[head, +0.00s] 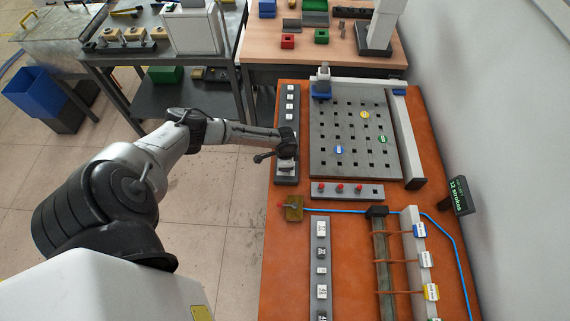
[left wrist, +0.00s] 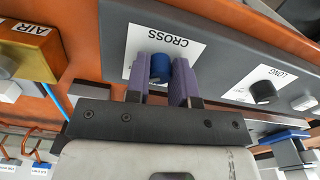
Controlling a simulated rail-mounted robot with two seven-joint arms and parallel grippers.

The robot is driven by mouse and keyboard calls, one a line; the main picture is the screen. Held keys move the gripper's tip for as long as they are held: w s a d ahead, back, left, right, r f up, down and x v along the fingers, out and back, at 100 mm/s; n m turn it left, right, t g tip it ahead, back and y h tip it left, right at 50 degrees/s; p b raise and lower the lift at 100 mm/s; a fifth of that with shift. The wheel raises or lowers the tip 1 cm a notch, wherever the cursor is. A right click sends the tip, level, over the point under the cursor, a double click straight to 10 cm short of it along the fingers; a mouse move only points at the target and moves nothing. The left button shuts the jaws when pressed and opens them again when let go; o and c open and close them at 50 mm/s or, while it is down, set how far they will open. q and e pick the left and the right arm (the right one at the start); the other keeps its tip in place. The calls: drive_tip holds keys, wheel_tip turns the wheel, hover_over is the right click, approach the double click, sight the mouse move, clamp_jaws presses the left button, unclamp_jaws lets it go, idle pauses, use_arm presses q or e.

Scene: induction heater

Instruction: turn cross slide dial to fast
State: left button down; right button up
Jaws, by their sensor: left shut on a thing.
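The cross slide dial is a blue round knob (left wrist: 160,68) beside a white label reading CROSS (left wrist: 165,42) on a grey panel face (left wrist: 215,50), in the left wrist view. My left gripper (left wrist: 162,85) has its two purple fingers on either side of this knob and is shut on it. The knob's pointer and any speed marks are hidden or too small to read. In the head view my left gripper (head: 287,163) is at the lower end of a dark grey strip (head: 280,132), and the dial is hidden there. My right gripper is not in view.
A black knob (left wrist: 263,91) by a LONG label is to the right on the same panel. A brass-coloured AIR box (left wrist: 25,50) is at the left. A perforated plate (head: 350,165) lies right of the gripper on the orange table (head: 285,275). A sign (head: 457,196) reads "12 strokes".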

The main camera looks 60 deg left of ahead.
use_arm(q)
drive_tip(key=c, duration=1)
unclamp_jaws()
drive_tip(key=shift+o, duration=0.2)
wheel_tip(320, 180, up, 14)
drive_tip(key=shift+f, duration=0.1)
drive_tip(key=shift+s, duration=0.1)
